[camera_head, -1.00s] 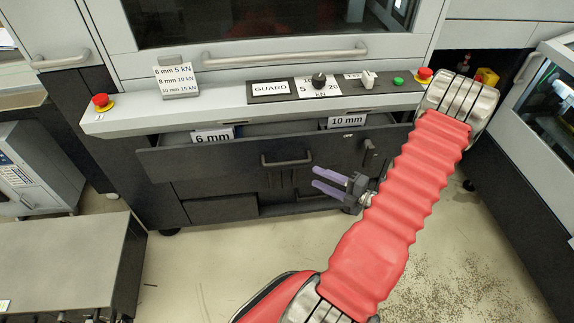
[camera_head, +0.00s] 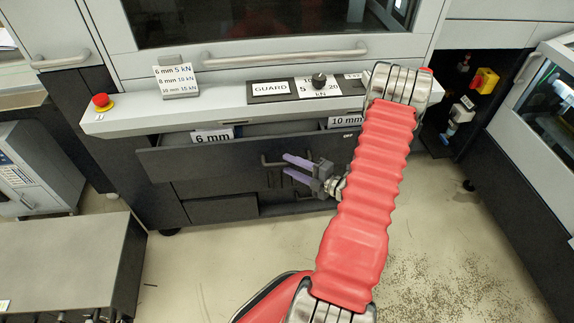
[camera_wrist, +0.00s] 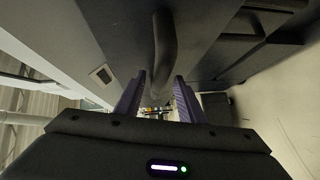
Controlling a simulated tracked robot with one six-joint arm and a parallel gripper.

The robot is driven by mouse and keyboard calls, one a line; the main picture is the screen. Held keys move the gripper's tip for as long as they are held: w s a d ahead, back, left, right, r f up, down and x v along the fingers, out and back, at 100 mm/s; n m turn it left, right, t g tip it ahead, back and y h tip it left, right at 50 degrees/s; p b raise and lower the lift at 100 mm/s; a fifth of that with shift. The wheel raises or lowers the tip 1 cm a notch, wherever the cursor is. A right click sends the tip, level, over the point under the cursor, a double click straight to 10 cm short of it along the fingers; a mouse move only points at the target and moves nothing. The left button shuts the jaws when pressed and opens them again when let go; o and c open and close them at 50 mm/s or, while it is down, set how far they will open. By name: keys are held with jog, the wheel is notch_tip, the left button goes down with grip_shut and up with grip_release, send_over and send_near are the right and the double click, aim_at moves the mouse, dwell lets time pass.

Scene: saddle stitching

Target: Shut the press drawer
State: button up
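The press drawer (camera_head: 200,162) is a dark grey drawer under the light grey control ledge. It stands pulled out, with the "6 mm" (camera_head: 212,136) and "10 mm" (camera_head: 343,121) labels showing inside it. My gripper (camera_head: 292,166) is in front of the drawer's front panel, by its bar handle (camera_head: 268,160), which it partly hides. In the wrist view my gripper (camera_wrist: 160,92) has its two purple fingers apart, with the dark handle (camera_wrist: 164,45) ahead, roughly in line with the gap between them. I cannot tell whether a finger touches the handle.
The control ledge (camera_head: 130,122) above the drawer carries a red stop button (camera_head: 101,100), a dial (camera_head: 319,80) and a small force chart (camera_head: 175,80). A grey cabinet (camera_head: 60,255) stands at the lower left. The floor (camera_head: 220,260) in front of the drawer is clear.

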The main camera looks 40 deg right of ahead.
jog(key=shift+x, duration=0.85)
jog(key=shift+c, duration=0.6)
grip_shut()
jog(key=shift+f, duration=0.1)
